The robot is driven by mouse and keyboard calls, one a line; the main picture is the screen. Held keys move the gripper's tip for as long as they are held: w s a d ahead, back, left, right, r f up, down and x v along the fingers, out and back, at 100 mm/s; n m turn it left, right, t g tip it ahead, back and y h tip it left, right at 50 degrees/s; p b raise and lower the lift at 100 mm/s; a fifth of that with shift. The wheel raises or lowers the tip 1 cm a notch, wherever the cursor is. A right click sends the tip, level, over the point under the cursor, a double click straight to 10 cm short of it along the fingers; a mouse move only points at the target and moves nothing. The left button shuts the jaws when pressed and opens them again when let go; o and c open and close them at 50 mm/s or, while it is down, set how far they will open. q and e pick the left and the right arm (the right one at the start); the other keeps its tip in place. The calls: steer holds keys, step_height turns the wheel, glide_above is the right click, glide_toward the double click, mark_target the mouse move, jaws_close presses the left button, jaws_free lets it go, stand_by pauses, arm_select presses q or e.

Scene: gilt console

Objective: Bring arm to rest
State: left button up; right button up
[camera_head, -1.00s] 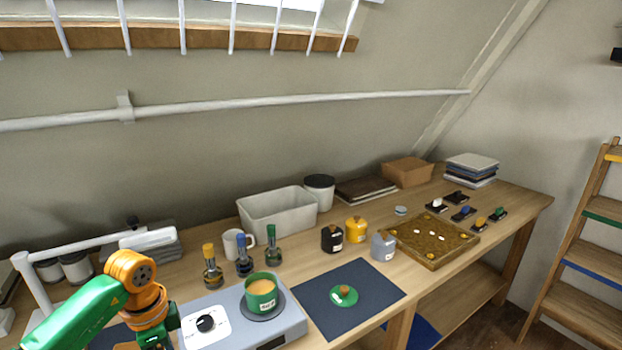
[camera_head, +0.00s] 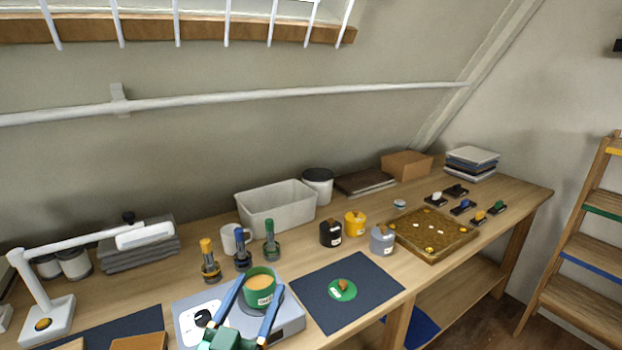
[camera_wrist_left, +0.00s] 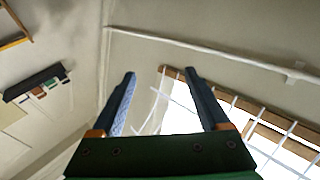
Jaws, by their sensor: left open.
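My left gripper (camera_head: 261,285) comes in at the bottom of the head view, its two blue fingers spread apart. In that view the fingers overlap a green cup (camera_head: 260,298) of orange-brown contents, which sits on the hot plate (camera_head: 292,329). The left wrist view shows the same gripper (camera_wrist_left: 160,74) open and empty, facing the sloped wall and barred window, with no table or cup in sight. So the fingers appear raised, not around the cup. My right gripper is not in view.
A dark mat (camera_head: 316,302) with a green lid (camera_head: 342,296) lies right of the hot plate. Several corked bottles and a white mug (camera_head: 229,241) stand behind it. A white lamp (camera_head: 45,290) stands at left. Jars (camera_head: 381,243) and a brown tray (camera_head: 405,243) are farther right.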

arm_select(q)
steer(key=s+a+f+n+g+y, duration=0.25)
steer(key=s+a+f+g, duration=0.2)
steer(key=f, duration=0.35)
steer(key=s+a+f+n+g+y, duration=0.1)
steer(key=s+a+f+g+y, duration=0.35)
steer(key=f, duration=0.35)
steer(key=s+d+f+m+g+h, duration=0.1)
steer(key=s+f+g, duration=0.25)
steer(key=s, duration=0.45)
steer(key=s+d+f+m+g+h, duration=0.1)
steer(key=s+f+g, duration=0.25)
steer(key=s, duration=0.35)
steer(key=s+f+g, duration=0.1)
steer(key=s+f, duration=0.1)
steer(key=f, duration=0.7)
steer(key=s+f, duration=0.2)
steer(key=f, duration=0.7)
steer(key=s+a+f+g, duration=0.1)
steer(key=s+a+f, duration=0.1)
steer(key=s+f, duration=0.7)
steer(key=shift+s+a+f, duration=0.15)
steer(key=shift+s+a, duration=0.15)
steer(key=shift+s, duration=0.7)
